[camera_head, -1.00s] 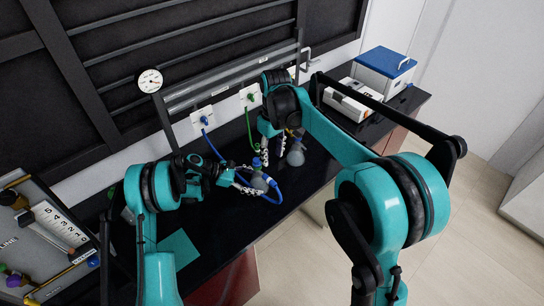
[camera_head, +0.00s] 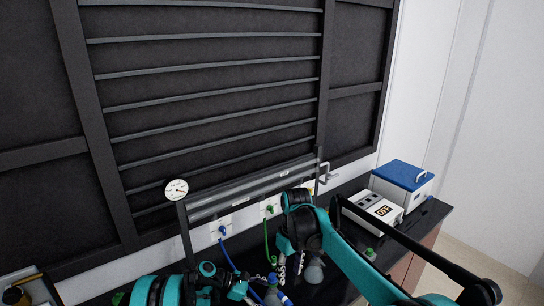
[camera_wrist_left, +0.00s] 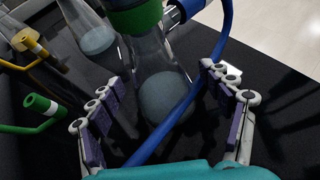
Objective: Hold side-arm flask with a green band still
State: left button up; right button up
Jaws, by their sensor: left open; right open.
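The side-arm flask with a green band (camera_wrist_left: 160,75) stands in the middle of the left wrist view, with pale liquid in it. The open fingers of my left gripper (camera_wrist_left: 163,88) are on either side of its body, with visible gaps. A blue hose (camera_wrist_left: 185,105) crosses in front of the glass. A flask (camera_head: 271,297) at the bottom of the head view is partly cut off, beside my left arm. My right gripper (camera_head: 291,265) is open near a second flask (camera_head: 314,271), which also shows in the left wrist view (camera_wrist_left: 95,36).
Green (camera_head: 270,208) and blue (camera_head: 222,230) wall taps have hoses. A device reading OFF (camera_head: 375,209) and a blue-lidded box (camera_head: 403,175) stand at the right. A small green-capped bottle (camera_head: 370,254) stands before the device. A round gauge (camera_head: 176,190) hangs on the hood.

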pick_arm(q)
jog(key=o, duration=0.5)
